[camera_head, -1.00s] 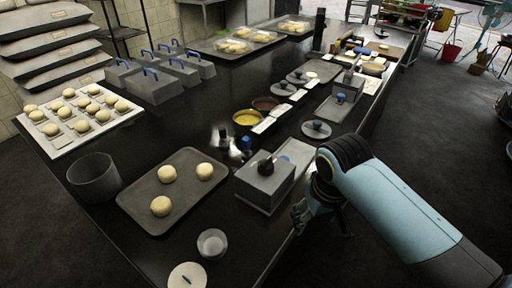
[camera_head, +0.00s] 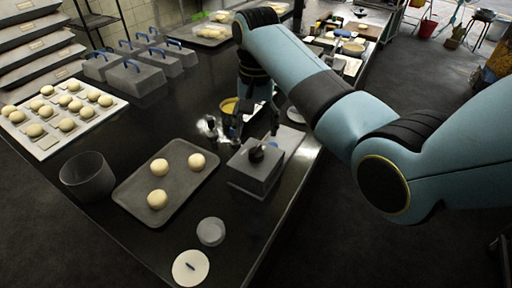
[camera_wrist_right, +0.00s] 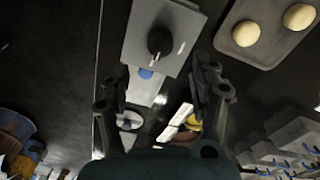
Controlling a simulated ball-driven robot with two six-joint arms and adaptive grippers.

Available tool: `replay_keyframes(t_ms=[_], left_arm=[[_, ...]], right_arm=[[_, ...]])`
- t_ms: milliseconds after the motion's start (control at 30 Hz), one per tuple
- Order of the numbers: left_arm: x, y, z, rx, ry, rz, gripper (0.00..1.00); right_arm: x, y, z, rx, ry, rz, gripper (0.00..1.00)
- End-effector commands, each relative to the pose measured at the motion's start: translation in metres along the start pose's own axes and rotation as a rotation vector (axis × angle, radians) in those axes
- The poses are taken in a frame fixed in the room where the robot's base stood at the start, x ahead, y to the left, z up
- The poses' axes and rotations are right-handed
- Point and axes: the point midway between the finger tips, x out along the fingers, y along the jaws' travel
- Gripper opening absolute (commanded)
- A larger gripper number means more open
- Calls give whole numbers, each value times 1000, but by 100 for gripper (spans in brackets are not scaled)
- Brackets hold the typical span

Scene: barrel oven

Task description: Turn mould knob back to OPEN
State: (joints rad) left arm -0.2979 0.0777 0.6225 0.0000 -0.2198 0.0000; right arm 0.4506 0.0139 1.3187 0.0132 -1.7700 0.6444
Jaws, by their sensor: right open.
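The mould is a grey box (camera_head: 256,176) near the table's right edge in the head view. A round black knob (camera_head: 257,154) sits on its top. In the right wrist view the box (camera_wrist_right: 138,40) is at the top, and the knob (camera_wrist_right: 160,40) shows a short light pointer toward the bottom of the picture. The setting labels cannot be read. My right gripper (camera_head: 256,130) hangs fingers-down just behind the box, apart from the knob. In the wrist view the right gripper (camera_wrist_right: 160,76) is open, with nothing between its fingers. My left gripper is not in view.
A tray with three dough balls (camera_head: 138,200) lies left of the box. A small cup (camera_head: 211,231) and a round white lid (camera_head: 190,267) are in front. A yellow bowl (camera_head: 228,105) stands behind. A dark pot (camera_head: 88,178) stands far left.

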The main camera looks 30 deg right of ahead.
Motion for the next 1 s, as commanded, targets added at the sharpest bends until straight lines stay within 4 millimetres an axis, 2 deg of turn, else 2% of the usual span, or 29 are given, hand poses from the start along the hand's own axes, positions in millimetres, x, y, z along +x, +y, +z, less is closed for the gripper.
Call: replay_keyframes(t_ms=[200, 400, 533, 767, 800, 1000], left_arm=[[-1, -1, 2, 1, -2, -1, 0], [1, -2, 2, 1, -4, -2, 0], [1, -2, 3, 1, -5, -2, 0], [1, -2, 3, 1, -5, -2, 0], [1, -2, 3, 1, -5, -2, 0], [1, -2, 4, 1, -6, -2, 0]], right_arm=[[45, 0, 1, -1, -3, 2, 63], [73, 0, 0, -1, -1, 1, 63], [80, 0, 0, -1, 1, 0, 63], [80, 0, 0, -1, 1, -1, 63], [80, 0, 0, -2, 1, -1, 62], [80, 0, 0, -2, 1, -1, 35]])
